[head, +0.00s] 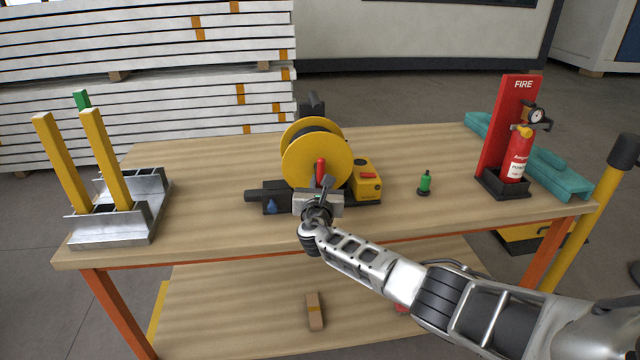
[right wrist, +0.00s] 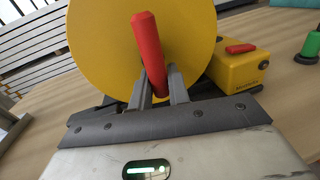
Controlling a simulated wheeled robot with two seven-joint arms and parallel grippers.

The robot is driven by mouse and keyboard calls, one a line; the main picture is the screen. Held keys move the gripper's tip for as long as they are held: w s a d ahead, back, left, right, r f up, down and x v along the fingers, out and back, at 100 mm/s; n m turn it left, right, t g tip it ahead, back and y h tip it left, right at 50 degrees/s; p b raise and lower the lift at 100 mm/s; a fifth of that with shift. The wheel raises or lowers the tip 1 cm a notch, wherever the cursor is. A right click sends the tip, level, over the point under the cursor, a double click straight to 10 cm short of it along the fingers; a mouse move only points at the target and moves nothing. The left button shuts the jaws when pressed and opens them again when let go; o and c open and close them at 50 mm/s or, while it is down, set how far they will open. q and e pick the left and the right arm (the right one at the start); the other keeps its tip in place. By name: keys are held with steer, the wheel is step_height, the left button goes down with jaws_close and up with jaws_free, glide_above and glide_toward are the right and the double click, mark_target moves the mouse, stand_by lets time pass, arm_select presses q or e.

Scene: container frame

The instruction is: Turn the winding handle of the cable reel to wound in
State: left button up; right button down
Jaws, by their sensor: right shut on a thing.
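The cable reel, with a yellow disc (head: 308,163) and dark cable behind it, stands upright on the wooden table. Its red winding handle (head: 320,170) sticks out from the front of the disc, in the lower part. My right gripper (head: 323,186) is in front of the reel, shut on the red handle. In the right wrist view the handle (right wrist: 149,55) rises between the two grey fingers (right wrist: 161,88), with the disc (right wrist: 95,40) close behind. The reel's lower part is partly hidden by my gripper. My left gripper is not in view.
A yellow box with a red switch (head: 367,179) sits right of the reel. A green-topped object (head: 425,183) stands further right, then a fire extinguisher (head: 519,155) on a red stand. A metal holder with yellow posts (head: 110,228) is at left. Bare tabletop (head: 215,190) lies between holder and reel.

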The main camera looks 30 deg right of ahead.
steer(key=c, duration=1.4)
jaws_free()
steer(key=shift+a, duration=0.1)
steer(key=p+v, duration=0.2)
steer(key=v, duration=1.4)
steer(key=shift+w, duration=0.1)
steer(key=s+a+f+m+g+y, duration=0.2)
steer(key=s+a+f+m+y, duration=0.1)
steer(key=s+f+m, duration=0.3)
steer(key=s+a+f+m+g+y, duration=0.25)
steer(key=s+a+f, duration=0.2)
steer(key=f, duration=0.25)
steer(key=s+a+m+y, duration=0.1)
steer(key=s+m+y, duration=0.1)
steer(key=s+m, duration=0.3)
steer(key=s+a+m+y, duration=0.1)
steer(key=s+m+y, duration=0.1)
steer(key=s+m, duration=0.3)
steer(key=s+a+f+m+g+y, duration=0.1)
steer(key=s+m+y, duration=0.1)
steer(key=s+m, duration=0.3)
steer(key=shift+a+m, duration=0.2)
steer(key=shift+m, duration=1.45)
